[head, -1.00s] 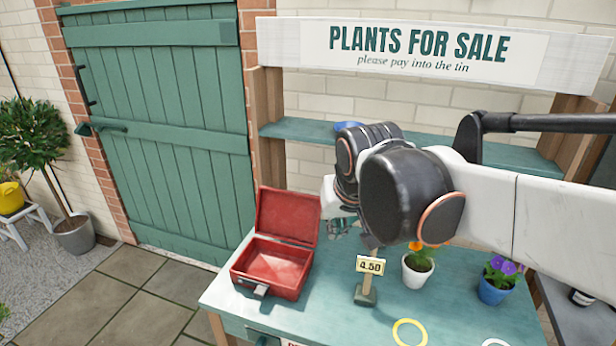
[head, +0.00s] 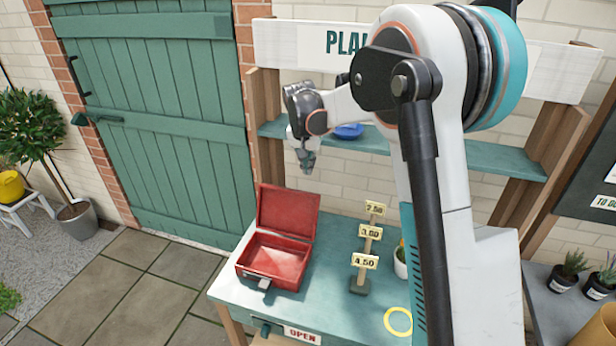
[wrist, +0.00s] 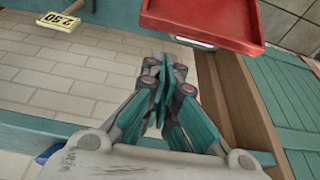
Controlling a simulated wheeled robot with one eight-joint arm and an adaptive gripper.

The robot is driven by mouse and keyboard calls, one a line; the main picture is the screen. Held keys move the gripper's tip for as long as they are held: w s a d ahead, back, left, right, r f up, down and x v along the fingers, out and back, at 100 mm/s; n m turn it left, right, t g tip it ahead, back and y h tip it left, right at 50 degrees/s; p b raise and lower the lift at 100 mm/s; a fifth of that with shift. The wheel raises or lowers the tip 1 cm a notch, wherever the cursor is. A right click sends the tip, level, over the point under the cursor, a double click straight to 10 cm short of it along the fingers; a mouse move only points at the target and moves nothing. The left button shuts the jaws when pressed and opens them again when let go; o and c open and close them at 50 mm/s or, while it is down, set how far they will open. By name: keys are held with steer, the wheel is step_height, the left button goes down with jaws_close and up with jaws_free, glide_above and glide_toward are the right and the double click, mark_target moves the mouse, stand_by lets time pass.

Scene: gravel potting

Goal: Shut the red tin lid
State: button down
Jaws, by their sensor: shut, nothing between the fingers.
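The red tin (head: 276,258) stands open at the left end of the teal table. Its lid (head: 288,211) is tilted up at the back, and the inside looks empty. A light clasp (head: 262,282) shows at its front. In the wrist view the raised red lid (wrist: 205,20) is at the top, beyond the fingertips. My gripper (head: 307,168) hangs above and behind the lid's top edge, apart from it. In the wrist view my gripper's fingers (wrist: 165,72) are together with nothing between them.
A stand with price cards (head: 365,262) is right of the tin. A yellow ring (head: 398,321) lies near the front edge. A blue dish (head: 348,131) sits on the back shelf (head: 270,129). My arm hides the table's right part.

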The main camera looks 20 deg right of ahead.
steer(key=b+x, duration=0.1)
steer(key=x, duration=0.9)
steer(key=shift+w+f, duration=0.2)
